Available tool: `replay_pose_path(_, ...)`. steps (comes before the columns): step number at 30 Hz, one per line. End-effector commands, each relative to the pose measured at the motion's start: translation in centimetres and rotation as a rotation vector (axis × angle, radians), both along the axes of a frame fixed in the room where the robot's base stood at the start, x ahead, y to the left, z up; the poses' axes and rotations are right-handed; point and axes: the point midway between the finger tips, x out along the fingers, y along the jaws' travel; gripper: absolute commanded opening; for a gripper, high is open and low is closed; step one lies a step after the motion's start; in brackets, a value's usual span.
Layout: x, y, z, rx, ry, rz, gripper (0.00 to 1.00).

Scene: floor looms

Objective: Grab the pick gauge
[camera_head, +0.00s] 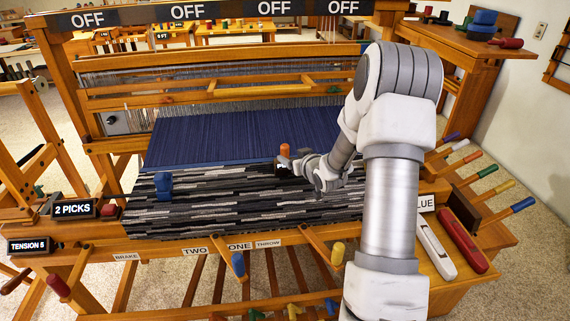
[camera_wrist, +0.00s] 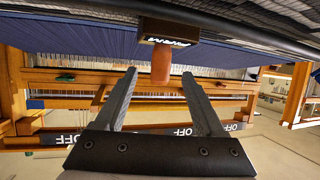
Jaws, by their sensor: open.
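A dark block with white lettering (camera_wrist: 169,33) and an orange peg-like handle (camera_wrist: 161,66) is ahead of my gripper (camera_wrist: 160,74) in the wrist view. The jaws are open and empty, and the handle shows between the fingertips, apart from them as far as I can tell. In the head view the orange handle (camera_head: 285,150) stands upright at the far edge of the striped cloth, by my gripper (camera_head: 290,166). The block is partly hidden there by the gripper. I cannot read its lettering, so I cannot tell if it is the pick gauge.
A blue-handled piece (camera_head: 163,185) stands on the striped cloth (camera_head: 215,211) to the left. A "2 PICKS" sign (camera_head: 74,209) is on the loom's left side. Blue warp threads (camera_head: 215,138) stretch behind the cloth. Red (camera_head: 463,240) and white tools lie at the right.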

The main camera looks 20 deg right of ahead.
Motion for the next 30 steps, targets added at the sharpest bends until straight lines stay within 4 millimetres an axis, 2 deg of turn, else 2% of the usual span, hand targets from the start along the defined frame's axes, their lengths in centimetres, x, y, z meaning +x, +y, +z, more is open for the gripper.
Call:
replay_pose_path(3, 2.0, 0.0, -0.8, 0.000, 0.000, 0.001, 0.71)
replay_pose_path(6, 3.1, 0.0, -1.2, 0.000, -0.001, 0.001, 0.71)
replay_pose_path(14, 4.5, 0.0, -1.9, 0.000, 0.000, 0.001, 0.71)
replay_pose_path(21, 7.4, 0.0, -3.2, 0.000, 0.000, 0.001, 0.71)
replay_pose_path(25, 8.3, 0.0, -3.6, 0.000, 0.000, 0.001, 0.71)
replay_pose_path(30, 8.6, 0.0, -3.6, -0.001, 0.000, 0.000, 0.71)
